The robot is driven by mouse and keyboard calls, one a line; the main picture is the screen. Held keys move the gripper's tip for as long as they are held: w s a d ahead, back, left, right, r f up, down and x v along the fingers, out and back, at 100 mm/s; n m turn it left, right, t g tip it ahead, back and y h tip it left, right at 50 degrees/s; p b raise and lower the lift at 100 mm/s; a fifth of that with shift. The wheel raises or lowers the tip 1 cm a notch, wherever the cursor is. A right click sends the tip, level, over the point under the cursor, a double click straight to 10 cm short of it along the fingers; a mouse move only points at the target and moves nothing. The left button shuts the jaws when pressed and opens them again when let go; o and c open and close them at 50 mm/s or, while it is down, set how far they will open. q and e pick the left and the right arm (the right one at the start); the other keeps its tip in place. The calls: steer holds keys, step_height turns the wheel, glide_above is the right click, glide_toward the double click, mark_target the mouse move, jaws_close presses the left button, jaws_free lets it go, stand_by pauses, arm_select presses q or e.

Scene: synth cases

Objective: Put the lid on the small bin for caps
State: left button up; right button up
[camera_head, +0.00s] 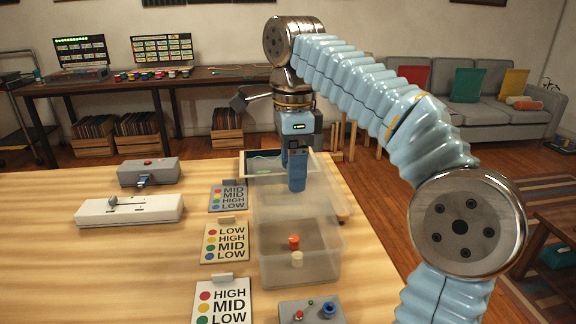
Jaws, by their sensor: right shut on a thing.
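The small clear bin (323,268) stands on the table's right part, with an orange cap (293,242) and a cream cap (297,259) visible through it. My right gripper (297,183) points down just beyond the bin, shut on what looks like the clear lid (325,200). The lid appears to be over or behind the bin's far part; its edges blend with the bin, so I cannot tell whether they touch. The fingertips partly hide the lid. My left gripper is out of view.
A pale-framed tray (250,171) with a dark inside sits behind the gripper. Label cards (226,242) stand left of the bin. A grey box with knobs (312,312) is in front. A white device (128,211) and a grey device (148,172) are at left. The left tabletop is mostly clear.

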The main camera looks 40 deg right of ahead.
steer(key=shift+d+f, duration=0.25)
steer(key=shift+f, duration=1.55)
step_height(320, 180, down, 2)
steer(key=shift+f+b, duration=0.1)
steer(key=shift+b, duration=0.5)
steer(key=shift+p, duration=0.65)
steer(key=shift+f+b, duration=0.75)
steer(key=shift+f, duration=0.15)
steer(key=o, duration=1.1)
steer(key=shift+r+p, duration=0.7)
steer(key=shift+r, duration=3.1)
